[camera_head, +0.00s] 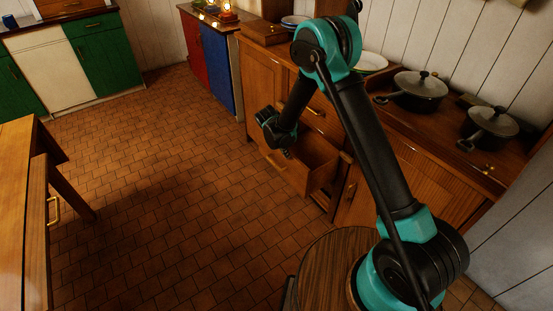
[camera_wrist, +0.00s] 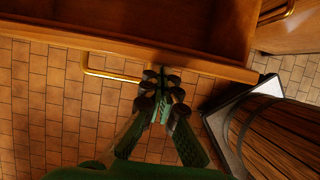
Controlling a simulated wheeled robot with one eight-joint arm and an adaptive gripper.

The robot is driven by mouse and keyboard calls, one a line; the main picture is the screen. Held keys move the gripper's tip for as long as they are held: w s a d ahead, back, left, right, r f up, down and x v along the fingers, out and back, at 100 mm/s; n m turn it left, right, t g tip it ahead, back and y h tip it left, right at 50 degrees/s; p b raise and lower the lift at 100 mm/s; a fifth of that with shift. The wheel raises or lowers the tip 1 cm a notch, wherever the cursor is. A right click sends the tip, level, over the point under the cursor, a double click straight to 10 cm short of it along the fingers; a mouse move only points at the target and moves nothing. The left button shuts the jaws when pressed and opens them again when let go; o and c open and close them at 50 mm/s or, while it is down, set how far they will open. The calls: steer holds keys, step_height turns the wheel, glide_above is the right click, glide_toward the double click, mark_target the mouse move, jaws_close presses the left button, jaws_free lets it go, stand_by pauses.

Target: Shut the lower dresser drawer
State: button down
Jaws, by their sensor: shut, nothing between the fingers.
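The wooden dresser (camera_head: 262,80) stands against the wall in the head view. Its lower drawer (camera_head: 318,160) is pulled out over the floor. In the wrist view the open drawer's front edge (camera_wrist: 215,66) crosses the top, with a brass handle (camera_wrist: 105,73) on its face. My gripper (camera_head: 287,154) is at the drawer front in the head view. In the wrist view my gripper (camera_wrist: 163,78) is shut and empty, with its fingertips close to the drawer front, right of the handle. I cannot tell whether they touch it.
An upper drawer (camera_head: 322,117) above looks shut. Lidded pots (camera_head: 418,88) and a plate (camera_head: 370,62) stand on the dresser top. A wooden table (camera_head: 18,170) is at the left. Tiled floor (camera_head: 165,170) in the middle is clear.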

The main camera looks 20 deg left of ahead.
steer(key=w+d, duration=1)
steer(key=w, duration=0.2)
steer(key=shift+s, duration=0.1)
